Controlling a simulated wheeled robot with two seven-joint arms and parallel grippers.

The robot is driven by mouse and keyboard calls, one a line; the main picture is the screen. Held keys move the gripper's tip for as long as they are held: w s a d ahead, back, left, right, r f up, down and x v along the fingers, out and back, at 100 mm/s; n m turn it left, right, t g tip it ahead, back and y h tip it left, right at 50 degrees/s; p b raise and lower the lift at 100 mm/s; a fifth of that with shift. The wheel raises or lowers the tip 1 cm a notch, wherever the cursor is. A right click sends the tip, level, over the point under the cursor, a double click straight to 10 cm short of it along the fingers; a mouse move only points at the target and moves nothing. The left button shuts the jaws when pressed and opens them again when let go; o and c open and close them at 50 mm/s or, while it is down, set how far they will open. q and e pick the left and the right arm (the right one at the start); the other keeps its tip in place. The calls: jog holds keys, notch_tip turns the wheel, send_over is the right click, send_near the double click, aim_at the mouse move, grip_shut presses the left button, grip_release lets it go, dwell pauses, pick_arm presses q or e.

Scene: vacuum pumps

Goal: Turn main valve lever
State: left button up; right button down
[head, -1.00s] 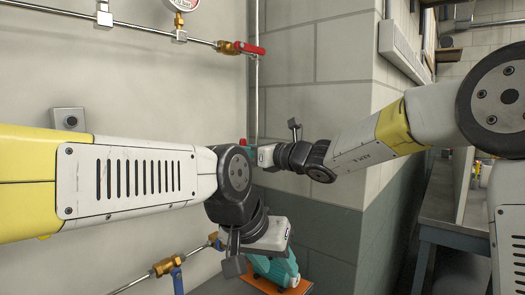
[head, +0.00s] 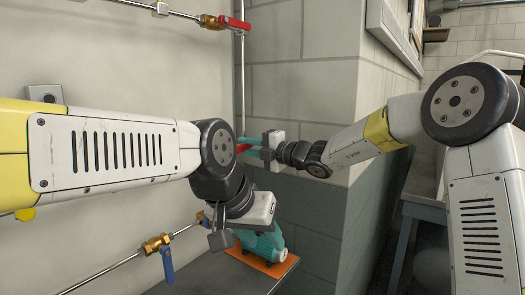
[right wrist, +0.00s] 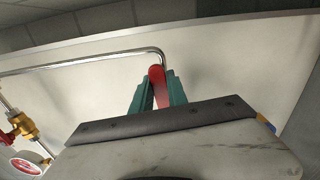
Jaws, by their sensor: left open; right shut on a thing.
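A red lever (right wrist: 157,84) sits between the two teal fingers of my right gripper (right wrist: 158,92) in the right wrist view. The fingers are shut on it, near the bend of a thin metal pipe. In the head view my right gripper (head: 250,146) is beside the wall corner, and only a little red shows by its fingers. My left gripper (head: 258,213) is open and lower, in front of a teal pump (head: 264,243); its fingers are mostly hidden.
Another red-handled valve (head: 234,23) is on the upper pipe. A brass valve with a blue lever (head: 167,264) is on the lower pipe. The pump stands on an orange plate (head: 278,268). A block-wall corner (head: 358,120) is close to my right arm.

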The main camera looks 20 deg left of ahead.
jog(key=c, duration=1.6)
grip_release()
jog(key=shift+f+m, duration=0.4)
jog(key=shift+m, duration=0.1)
jog(key=o, duration=0.3)
jog(key=shift+o, duration=0.2)
jog(key=shift+s+d+r, duration=0.1)
jog(key=shift+d, duration=0.05)
jog(key=shift+v, duration=0.85)
jog(key=v, duration=0.6)
